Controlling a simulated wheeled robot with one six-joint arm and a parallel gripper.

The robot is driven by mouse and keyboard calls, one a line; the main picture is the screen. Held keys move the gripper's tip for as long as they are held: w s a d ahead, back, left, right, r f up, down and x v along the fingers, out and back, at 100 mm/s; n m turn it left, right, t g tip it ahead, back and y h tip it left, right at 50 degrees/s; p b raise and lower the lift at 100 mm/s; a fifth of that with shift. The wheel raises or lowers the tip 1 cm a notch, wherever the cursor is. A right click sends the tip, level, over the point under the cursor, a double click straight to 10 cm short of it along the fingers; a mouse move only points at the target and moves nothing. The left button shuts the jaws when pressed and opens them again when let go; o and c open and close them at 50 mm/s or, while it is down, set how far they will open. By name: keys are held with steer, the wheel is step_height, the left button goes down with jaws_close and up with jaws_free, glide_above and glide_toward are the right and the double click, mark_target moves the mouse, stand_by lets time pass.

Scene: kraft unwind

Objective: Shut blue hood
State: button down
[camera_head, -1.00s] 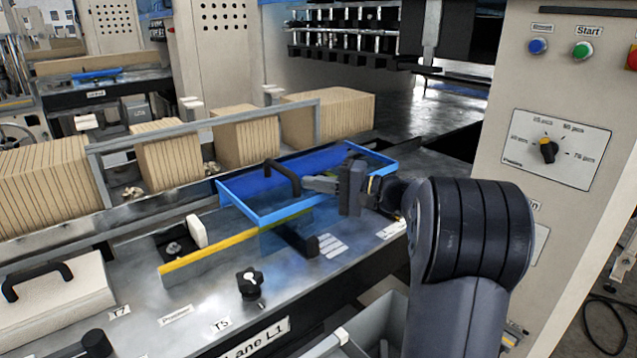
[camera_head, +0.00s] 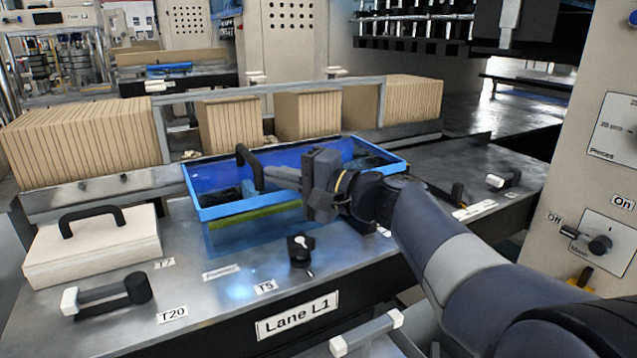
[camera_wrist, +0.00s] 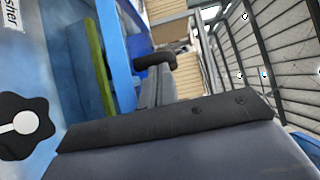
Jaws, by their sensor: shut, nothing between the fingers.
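The blue hood (camera_head: 235,208) is a see-through box with a bright blue rim, on the metal table in the middle of the head view. My gripper hides part of the hood's right side.
A black knob (camera_head: 300,250) stands in front of the hood. A cream lid with a black handle (camera_head: 95,245) is at the left. Rows of brown kraft stacks (camera_head: 90,140) stand behind a metal rail. A control panel (camera_head: 590,170) rises at the right.

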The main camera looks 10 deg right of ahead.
mark_target(261, 196)
steer(key=shift+s+a+b, duration=0.25)
steer(key=shift+s+a, duration=0.05)
steer(key=shift+a, duration=0.6)
steer(key=shift+s+a+b, duration=0.25)
steer(key=shift+s+a, duration=0.05)
steer(key=shift+a, duration=0.55)
